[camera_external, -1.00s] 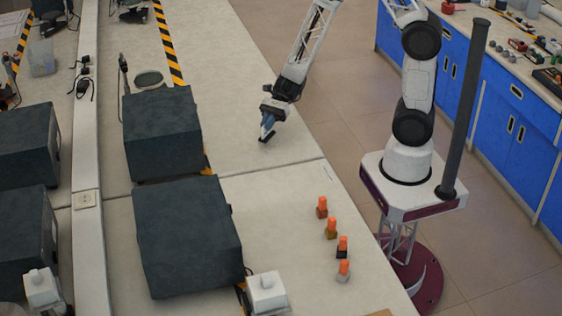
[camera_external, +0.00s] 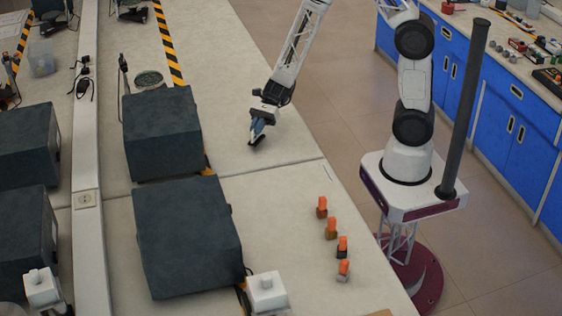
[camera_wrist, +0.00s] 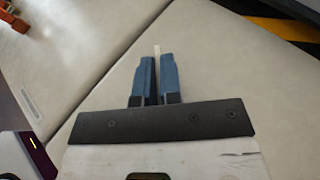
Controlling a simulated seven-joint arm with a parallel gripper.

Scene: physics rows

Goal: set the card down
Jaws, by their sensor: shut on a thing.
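My gripper (camera_external: 257,136) is low over the pale table, to the right of the far dark box. In the wrist view its two blue fingers (camera_wrist: 157,75) are close together with a narrow gap. A thin pale sliver (camera_wrist: 157,49), which looks like the edge of the card, sticks out past the fingertips between them. The rest of the card is hidden by the fingers. In the outside view the card cannot be told apart from the dark fingertips. I cannot tell whether it touches the table.
Several orange-topped small items (camera_external: 331,228) line the near right of the table. A seam crosses the table. The surface around my gripper is clear.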

